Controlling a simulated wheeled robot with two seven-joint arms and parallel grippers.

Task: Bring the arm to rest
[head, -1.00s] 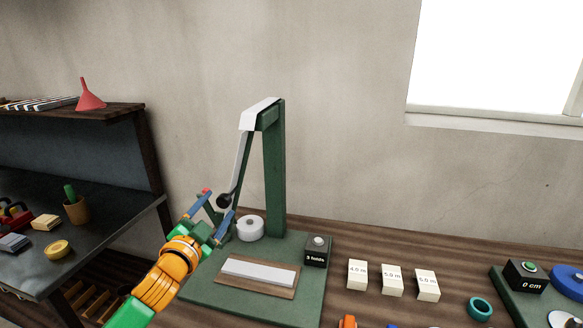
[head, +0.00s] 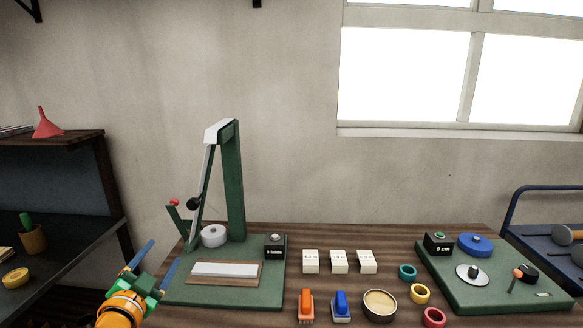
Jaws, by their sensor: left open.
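My left gripper (head: 153,264) is at the lower left in the head view, with its two blue fingers spread apart and nothing between them. A white folded cloth strip (head: 225,269) lies on a wooden plate on the stand's green base (head: 268,297). A white roll (head: 214,236) sits behind it. A black counter box (head: 275,246) stands at the base's right; its label is too small to read. My right gripper is not in view.
Three white labelled blocks (head: 339,262), an orange clip (head: 306,305), a blue clip (head: 341,306), a round tin (head: 380,304) and coloured rings (head: 420,294) lie on the wooden table. A second green station (head: 500,285) is at right. A dark side bench (head: 70,262) is at left.

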